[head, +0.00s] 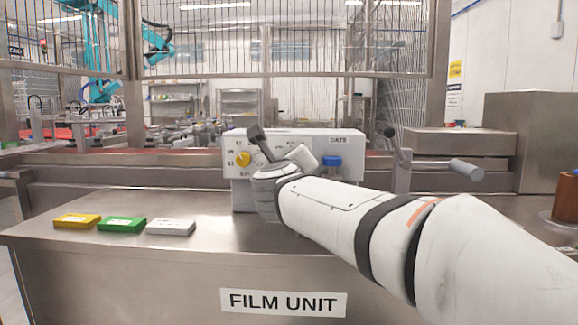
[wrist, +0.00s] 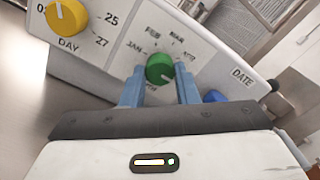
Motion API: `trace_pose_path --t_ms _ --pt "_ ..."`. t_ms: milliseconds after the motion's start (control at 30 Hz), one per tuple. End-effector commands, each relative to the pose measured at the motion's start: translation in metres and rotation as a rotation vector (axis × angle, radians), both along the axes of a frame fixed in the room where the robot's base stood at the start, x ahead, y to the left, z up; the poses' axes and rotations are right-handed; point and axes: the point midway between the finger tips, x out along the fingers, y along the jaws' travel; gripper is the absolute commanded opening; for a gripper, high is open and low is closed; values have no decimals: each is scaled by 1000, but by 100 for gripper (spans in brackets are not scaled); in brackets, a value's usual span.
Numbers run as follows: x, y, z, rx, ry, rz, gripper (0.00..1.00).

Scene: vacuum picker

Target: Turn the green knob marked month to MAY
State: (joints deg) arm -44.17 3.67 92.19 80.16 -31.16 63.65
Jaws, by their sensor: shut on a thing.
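The green month knob (wrist: 160,68) is on the pale panel of the date unit (head: 292,134). In the wrist view the labels JAN, FEB, MAR and a partly legible APR run around its upper side; the lower labels are mostly hidden. A pale mark on the knob seems to point to the lower right, but it is too small to read surely. My gripper (wrist: 160,80) has its two blue fingers on either side of the knob, shut on it. In the head view my arm hides the green knob.
A yellow day knob (wrist: 66,18) is left of the green one. A blue part (head: 331,161) sits at the right on the panel. The bench front (head: 190,255) is clear.

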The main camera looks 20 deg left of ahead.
Motion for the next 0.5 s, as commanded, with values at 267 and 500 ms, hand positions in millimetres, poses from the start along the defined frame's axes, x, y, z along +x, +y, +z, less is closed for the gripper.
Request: trace_pose_path --t_ms 267,500 --pt "0 0 -2 3 5 1 5" --pt "0 0 -2 2 3 0 41"
